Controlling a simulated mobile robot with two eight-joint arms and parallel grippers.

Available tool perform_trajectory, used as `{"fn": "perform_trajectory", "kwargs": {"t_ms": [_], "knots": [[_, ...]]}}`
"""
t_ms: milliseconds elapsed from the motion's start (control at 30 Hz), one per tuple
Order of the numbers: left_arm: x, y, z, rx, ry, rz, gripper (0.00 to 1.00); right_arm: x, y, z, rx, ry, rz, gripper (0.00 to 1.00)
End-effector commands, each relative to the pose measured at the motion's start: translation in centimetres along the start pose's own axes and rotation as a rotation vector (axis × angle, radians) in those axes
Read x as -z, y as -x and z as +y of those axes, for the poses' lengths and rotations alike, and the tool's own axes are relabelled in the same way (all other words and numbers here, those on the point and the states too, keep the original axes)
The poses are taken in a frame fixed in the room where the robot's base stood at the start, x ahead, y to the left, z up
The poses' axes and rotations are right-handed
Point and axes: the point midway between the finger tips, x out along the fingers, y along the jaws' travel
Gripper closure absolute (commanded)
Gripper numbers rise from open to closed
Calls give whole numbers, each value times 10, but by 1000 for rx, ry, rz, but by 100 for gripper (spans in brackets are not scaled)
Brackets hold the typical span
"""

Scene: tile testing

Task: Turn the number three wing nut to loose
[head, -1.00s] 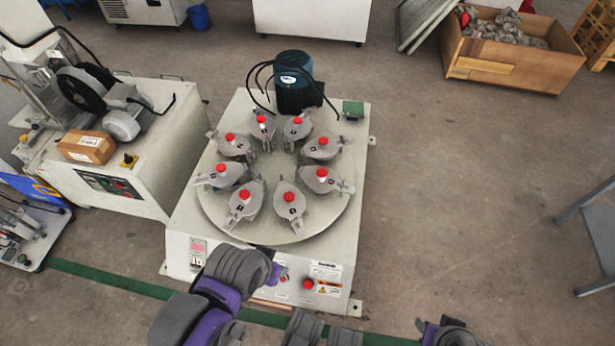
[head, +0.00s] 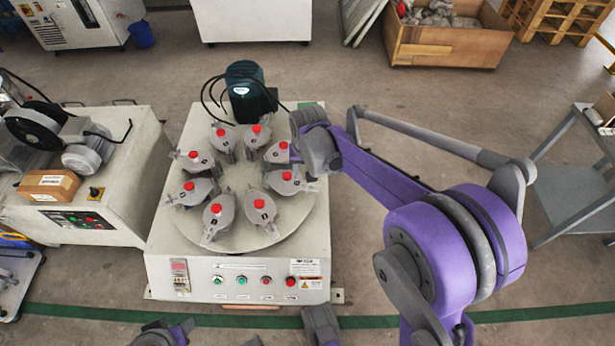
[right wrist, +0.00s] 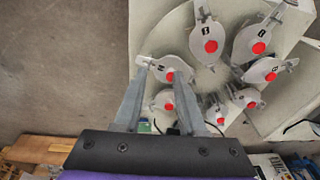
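Several grey lidded pots with red caps stand in a ring on the round plate (head: 240,235) of a white machine. Each has a small dark number label that I cannot read surely. My right gripper (head: 314,155) is above the right side of the ring; its fingers are hard to make out in the head view. In the right wrist view its two fingers (right wrist: 164,72) are apart, with one pot (right wrist: 181,77) showing between and beyond the tips. That seems to be the pot at the ring's right (head: 292,186). I cannot tell whether they touch its wing nut.
A blue-green motor (head: 247,92) with black cables stands behind the ring. Buttons line the machine's front panel (head: 225,281). A white bench machine (head: 75,215) is close on the left. A grey table (head: 565,170) stands at the right, with open floor between.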

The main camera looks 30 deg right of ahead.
Motion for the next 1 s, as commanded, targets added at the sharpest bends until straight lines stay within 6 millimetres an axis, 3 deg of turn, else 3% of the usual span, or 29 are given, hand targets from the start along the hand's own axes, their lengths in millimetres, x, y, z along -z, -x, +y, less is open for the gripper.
{"fn": "perform_trajectory", "kwargs": {"t_ms": [33,200,400,667,833,1000], "knots": [[3,11,0,0,0,4,50,19,-6,0,-6,-31,-12,60],[9,32,0,0,0,11,50,66,-46,2,-27,-137,-60,60],[15,51,0,0,0,18,50,98,-97,11,-50,-241,-108,60],[18,59,0,0,0,21,50,108,-133,20,-66,-303,-137,60],[17,56,0,0,0,20,50,106,-153,21,-67,-306,-139,60],[15,50,0,0,0,18,50,101,-185,22,-67,-305,-139,60]]}}
